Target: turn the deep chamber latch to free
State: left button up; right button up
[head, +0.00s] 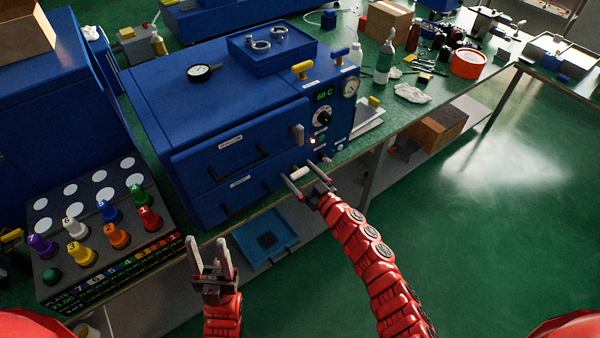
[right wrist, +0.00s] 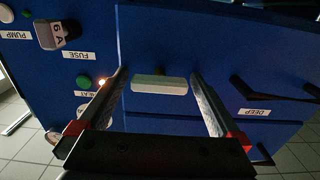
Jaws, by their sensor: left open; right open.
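The deep chamber latch is a short white bar (head: 300,172) at the right end of the lower drawer-like door on the blue press. In the right wrist view the latch (right wrist: 160,84) lies crosswise, its ends pointing toward the two fingers. The upside-down DEEP label (right wrist: 255,112) is beside it. My right gripper (head: 298,171) is open, with its fingertips on either side of the latch; a gap shows at each end in the right wrist view. I cannot tell how deep the fingers reach. My left gripper (head: 207,242) is open and empty, low in front of the bench.
The upper door has its own pale upright latch (head: 297,134) and a black handle (head: 240,163). The deep door's black handle (right wrist: 272,92) is near my right finger. A lit button and green knob (right wrist: 83,83) are on the other side.

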jog(key=c, duration=1.2)
jog(key=shift+c, duration=0.2)
